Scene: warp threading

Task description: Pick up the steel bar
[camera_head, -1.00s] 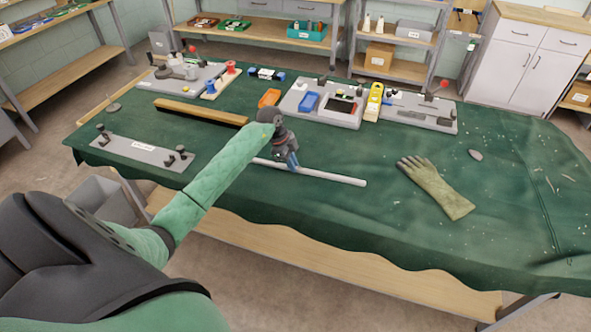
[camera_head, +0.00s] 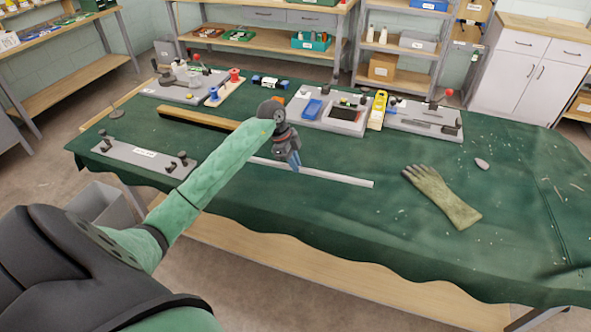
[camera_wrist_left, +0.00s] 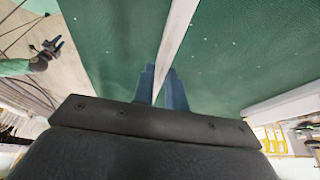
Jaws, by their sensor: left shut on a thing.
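The steel bar (camera_head: 340,178) is a long, thin, pale bar over the green cloth in the middle of the head view. My left gripper (camera_head: 293,162) reaches it from above, left of the bar's middle. In the left wrist view the bar (camera_wrist_left: 178,38) runs between the two blue fingers of my left gripper (camera_wrist_left: 163,88), which is shut on it. The bar looks slightly above the cloth. Part of it is hidden behind the gripper. My right gripper (camera_wrist_left: 52,47) appears small at the upper left of the wrist view; its opening is unclear.
A work glove (camera_head: 443,198) lies right of the bar. A grey plate with dark clamps (camera_head: 145,157) is at the left front, and a wooden beam (camera_head: 200,118) is behind. Fixtures and trays (camera_head: 335,118) line the back. The cloth in front of the bar is clear.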

